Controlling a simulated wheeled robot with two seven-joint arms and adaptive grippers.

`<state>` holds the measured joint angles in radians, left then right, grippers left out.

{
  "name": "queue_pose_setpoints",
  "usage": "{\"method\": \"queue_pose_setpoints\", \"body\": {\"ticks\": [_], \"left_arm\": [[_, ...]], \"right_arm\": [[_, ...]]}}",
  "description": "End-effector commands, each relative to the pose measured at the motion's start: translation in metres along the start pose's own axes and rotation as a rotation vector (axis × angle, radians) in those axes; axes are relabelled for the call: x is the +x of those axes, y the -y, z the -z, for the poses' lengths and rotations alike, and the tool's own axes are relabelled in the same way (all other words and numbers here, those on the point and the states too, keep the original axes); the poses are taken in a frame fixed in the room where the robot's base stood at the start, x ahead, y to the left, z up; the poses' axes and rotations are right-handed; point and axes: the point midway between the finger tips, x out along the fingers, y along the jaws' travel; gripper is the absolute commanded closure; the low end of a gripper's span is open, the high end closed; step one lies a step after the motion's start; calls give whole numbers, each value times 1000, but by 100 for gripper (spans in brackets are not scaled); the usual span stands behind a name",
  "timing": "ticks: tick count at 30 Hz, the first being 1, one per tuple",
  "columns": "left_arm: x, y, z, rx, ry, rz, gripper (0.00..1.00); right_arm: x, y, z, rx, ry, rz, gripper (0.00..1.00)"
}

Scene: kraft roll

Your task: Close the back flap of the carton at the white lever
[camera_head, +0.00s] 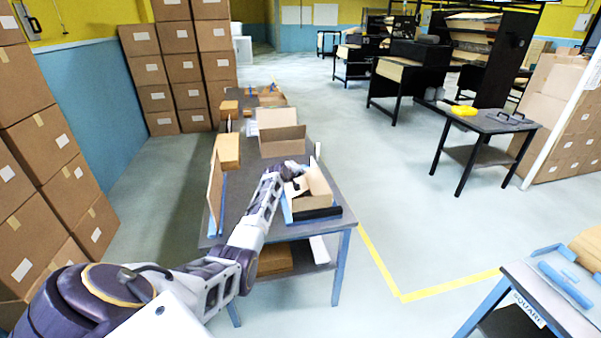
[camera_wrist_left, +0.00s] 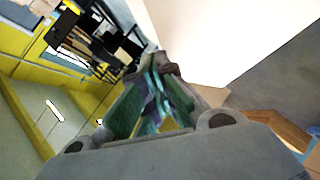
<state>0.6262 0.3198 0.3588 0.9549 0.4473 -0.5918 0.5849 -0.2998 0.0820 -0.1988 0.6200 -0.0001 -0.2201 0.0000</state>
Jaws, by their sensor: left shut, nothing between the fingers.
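A small open carton (camera_head: 318,184) stands on the near right part of the long grey table, with a tan flap raised. My left arm reaches over the table to it. My left gripper (camera_head: 299,187) is dark and small at the carton's opening; whether it touches a flap I cannot tell. In the left wrist view my gripper (camera_wrist_left: 157,75) has its fingers together and empty, with a large pale surface (camera_wrist_left: 235,35) beside them. A thin white upright piece (camera_head: 318,152), possibly the lever, stands behind the carton. My right gripper is not in view.
A larger open carton (camera_head: 282,142) stands farther back on the table (camera_head: 245,205). A tan box (camera_head: 228,150) and an upright brown board (camera_head: 215,190) are at the table's left side. Stacked cartons (camera_head: 45,140) line the left wall. The floor right of the table is clear.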

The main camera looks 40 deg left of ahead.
Motion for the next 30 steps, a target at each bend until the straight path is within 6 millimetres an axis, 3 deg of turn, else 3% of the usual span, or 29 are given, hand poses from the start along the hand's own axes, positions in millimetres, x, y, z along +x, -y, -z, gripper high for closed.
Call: {"method": "queue_pose_setpoints", "body": {"ticks": [15, 30], "left_arm": [[24, 12, -12, -2, 0, -1, 100], [29, 14, -17, -2, 0, -2, 100]], "right_arm": [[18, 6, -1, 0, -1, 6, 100], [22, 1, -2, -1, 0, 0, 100]]}}
